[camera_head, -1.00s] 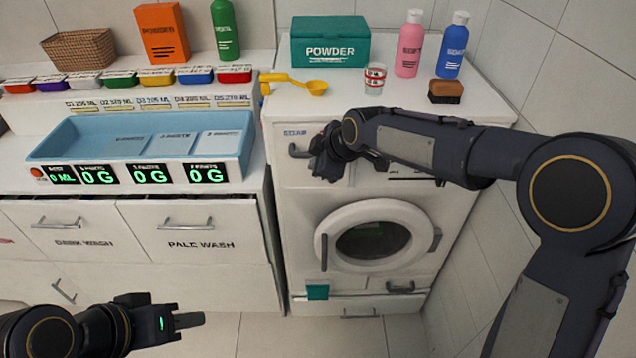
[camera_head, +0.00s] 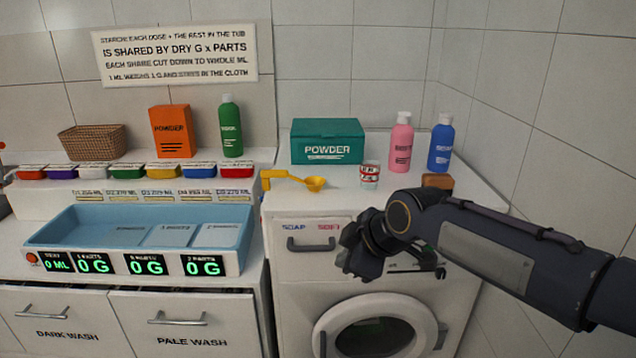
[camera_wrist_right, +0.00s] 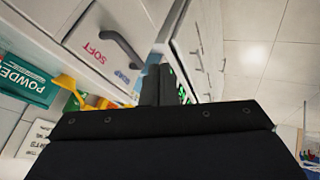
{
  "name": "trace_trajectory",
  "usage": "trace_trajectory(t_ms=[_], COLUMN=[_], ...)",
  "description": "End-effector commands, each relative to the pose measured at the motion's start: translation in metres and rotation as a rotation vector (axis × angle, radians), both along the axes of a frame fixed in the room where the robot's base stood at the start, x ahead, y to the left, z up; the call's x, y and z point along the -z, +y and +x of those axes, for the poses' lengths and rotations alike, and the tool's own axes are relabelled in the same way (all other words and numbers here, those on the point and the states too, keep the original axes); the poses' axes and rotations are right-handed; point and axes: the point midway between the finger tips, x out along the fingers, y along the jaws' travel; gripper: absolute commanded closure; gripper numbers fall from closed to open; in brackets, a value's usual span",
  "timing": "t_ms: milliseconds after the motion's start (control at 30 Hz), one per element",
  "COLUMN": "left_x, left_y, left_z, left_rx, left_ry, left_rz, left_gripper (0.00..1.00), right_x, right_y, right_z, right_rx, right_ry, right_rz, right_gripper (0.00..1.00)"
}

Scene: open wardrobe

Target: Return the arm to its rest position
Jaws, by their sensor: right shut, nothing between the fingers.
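My right gripper (camera_head: 358,252) is shut and empty. In the head view it hangs in front of the washing machine's upper panel, right of the drawer handle (camera_head: 320,244) marked SOAP and SOFT. My right arm (camera_head: 510,250) comes in from the right edge. In the right wrist view the dark gripper (camera_wrist_right: 160,85) shows from behind, with the drawer front (camera_wrist_right: 98,45) at the upper left; its fingertips point away from the camera. My left gripper is not in the head view now.
The washing machine (camera_head: 290,320) stands below, its round door shut. On its top are a teal powder box (camera_head: 327,142), yellow scoop (camera_head: 292,180), small cup (camera_head: 370,175), pink bottle (camera_head: 401,145), blue bottle (camera_head: 440,145) and brown block (camera_head: 437,182). A blue tray (camera_head: 90,240) stands left.

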Motion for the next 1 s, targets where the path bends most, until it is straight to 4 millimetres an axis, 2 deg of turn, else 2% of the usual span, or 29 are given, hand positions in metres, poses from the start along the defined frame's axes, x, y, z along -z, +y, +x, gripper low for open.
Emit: trace_trajectory(t_ms=[33,167,200,300,400,500,600,700,1000], left_x=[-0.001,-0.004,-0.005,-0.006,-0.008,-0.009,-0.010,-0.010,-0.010], left_y=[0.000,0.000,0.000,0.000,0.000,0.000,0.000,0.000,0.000], left_z=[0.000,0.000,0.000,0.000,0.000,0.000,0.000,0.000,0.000], left_rx=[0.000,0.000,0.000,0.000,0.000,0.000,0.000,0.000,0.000], left_ry=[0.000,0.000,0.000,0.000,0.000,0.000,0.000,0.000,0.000], left_rz=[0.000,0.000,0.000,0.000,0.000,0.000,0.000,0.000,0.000], left_gripper=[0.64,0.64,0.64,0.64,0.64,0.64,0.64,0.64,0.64], right_x=[-0.003,0.002,0.008,0.025,0.046,0.067,0.082,0.091,0.093], right_y=[-0.021,-0.078,-0.095,-0.126,-0.142,-0.146,-0.146,-0.144,-0.144], right_z=[-0.013,-0.070,-0.092,-0.149,-0.199,-0.237,-0.261,-0.272,-0.275], right_rx=[0.068,0.324,0.418,0.650,0.862,1.027,1.139,1.195,1.210], right_ry=[0.027,0.149,0.195,0.304,0.398,0.471,0.523,0.549,0.558], right_rz=[0.030,0.156,0.204,0.327,0.442,0.539,0.605,0.639,0.648], right_gripper=[1.00,1.00,1.00,1.00,1.00,1.00,1.00,1.00,1.00])
